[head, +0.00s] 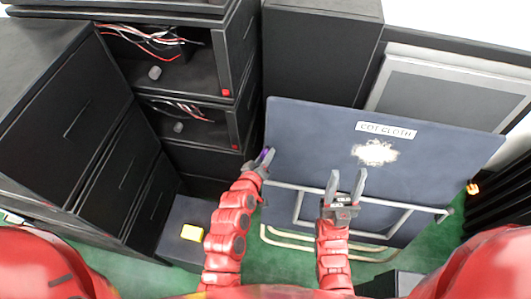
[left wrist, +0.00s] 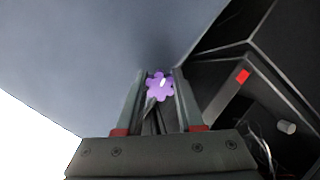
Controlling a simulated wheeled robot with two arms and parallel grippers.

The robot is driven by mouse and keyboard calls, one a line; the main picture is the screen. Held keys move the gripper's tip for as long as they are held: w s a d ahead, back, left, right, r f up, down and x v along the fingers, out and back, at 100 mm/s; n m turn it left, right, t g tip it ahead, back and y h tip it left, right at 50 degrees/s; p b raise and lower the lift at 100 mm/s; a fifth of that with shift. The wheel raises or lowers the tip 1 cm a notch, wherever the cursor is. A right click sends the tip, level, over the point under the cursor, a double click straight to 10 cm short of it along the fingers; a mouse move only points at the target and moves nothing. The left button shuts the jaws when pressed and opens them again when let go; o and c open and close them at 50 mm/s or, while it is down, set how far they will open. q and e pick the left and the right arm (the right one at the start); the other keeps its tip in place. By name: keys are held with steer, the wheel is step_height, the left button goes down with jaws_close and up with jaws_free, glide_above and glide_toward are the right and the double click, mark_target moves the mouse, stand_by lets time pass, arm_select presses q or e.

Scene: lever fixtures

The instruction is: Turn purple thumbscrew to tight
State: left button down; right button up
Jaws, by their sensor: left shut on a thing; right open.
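The purple thumbscrew (left wrist: 160,86) is a lobed knob with a white mark on its face, seen between the fingers in the left wrist view. In the head view only a bit of the purple thumbscrew (head: 266,154) shows at the left edge of the dark blue board. My left gripper (head: 265,158) is shut on it; its two fingers stand either side of the knob in the left wrist view (left wrist: 160,90). My right gripper (head: 346,182) is open and empty in front of the board, fingers pointing up.
The dark blue board (head: 310,140) labelled "COT CLOTH" leans on a pale tube frame (head: 420,209). Black open cabinets (head: 190,80) with wires and grey knobs stand at the left. Green floor shows below.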

arm_select(q)
steer(key=shift+m+p, duration=0.55)
steer(key=shift+m, duration=0.45)
steer(key=shift+f+y, duration=0.1)
steer(key=shift+y, duration=0.3)
steer(key=c, duration=0.5)
jaws_free()
steer(key=shift+s, duration=0.15)
steer(key=p+v, duration=0.1)
steer(key=v, duration=1.6)
steer(key=shift+a, duration=0.2)
